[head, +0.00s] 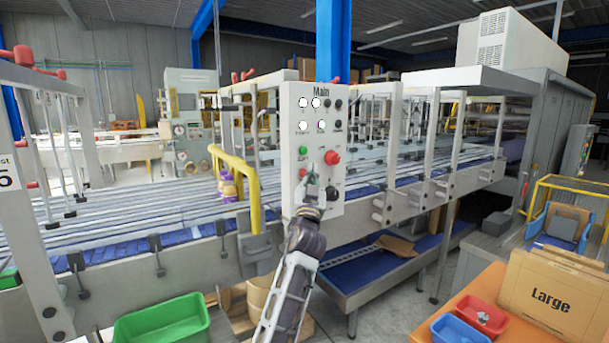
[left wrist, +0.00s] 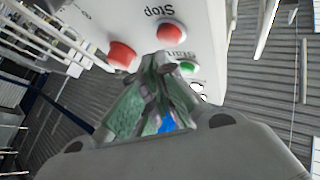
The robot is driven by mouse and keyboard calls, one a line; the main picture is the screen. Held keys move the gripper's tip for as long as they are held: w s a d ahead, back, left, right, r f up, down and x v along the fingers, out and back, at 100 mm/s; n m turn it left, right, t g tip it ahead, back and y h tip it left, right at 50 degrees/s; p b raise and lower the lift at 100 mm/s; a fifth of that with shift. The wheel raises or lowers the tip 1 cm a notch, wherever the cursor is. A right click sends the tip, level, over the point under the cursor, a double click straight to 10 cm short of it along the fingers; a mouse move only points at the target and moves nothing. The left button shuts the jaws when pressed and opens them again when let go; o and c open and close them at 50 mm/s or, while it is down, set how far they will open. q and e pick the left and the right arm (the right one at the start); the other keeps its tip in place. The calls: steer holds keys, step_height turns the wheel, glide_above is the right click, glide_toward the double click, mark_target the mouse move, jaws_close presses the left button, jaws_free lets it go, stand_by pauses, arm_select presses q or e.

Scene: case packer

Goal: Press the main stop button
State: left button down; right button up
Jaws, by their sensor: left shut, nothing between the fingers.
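The white control panel marked Main (head: 318,110) stands upright in the middle of the head view. It carries a small red button (head: 303,172) below a green button (head: 303,150), with a larger red knob (head: 332,157) to their right. In the left wrist view the panel is upside down, and the small red button (left wrist: 172,33) is beside the word Stop. The green Start button (left wrist: 187,67) and larger red knob (left wrist: 122,55) also show. My left gripper (head: 314,175) is shut and empty, its fingertips close in front of the panel between these buttons. Contact cannot be told.
A yellow rail (head: 252,190) and the conveyor (head: 130,225) lie left of the panel. A green bin (head: 162,322) is at the lower left. An orange table (head: 425,337) with blue and red bins and a Large box (head: 550,298) is at the lower right.

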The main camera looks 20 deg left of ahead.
arm_select(q)
steer(key=shift+w+a, duration=0.55)
steer(key=shift+a, duration=0.2)
stand_by(1.7)
steer(key=shift+s+d+b, duration=0.15)
steer(key=shift+b, duration=0.2)
steer(key=shift+s+d, duration=0.4)
steer(key=shift+d, duration=0.15)
stand_by(0.4)
steer(key=s+d+b, duration=0.1)
steer(key=d, duration=0.1)
steer(key=s+d+b, duration=0.1)
steer(key=s+d, duration=0.1)
stand_by(0.7)
stand_by(0.8)
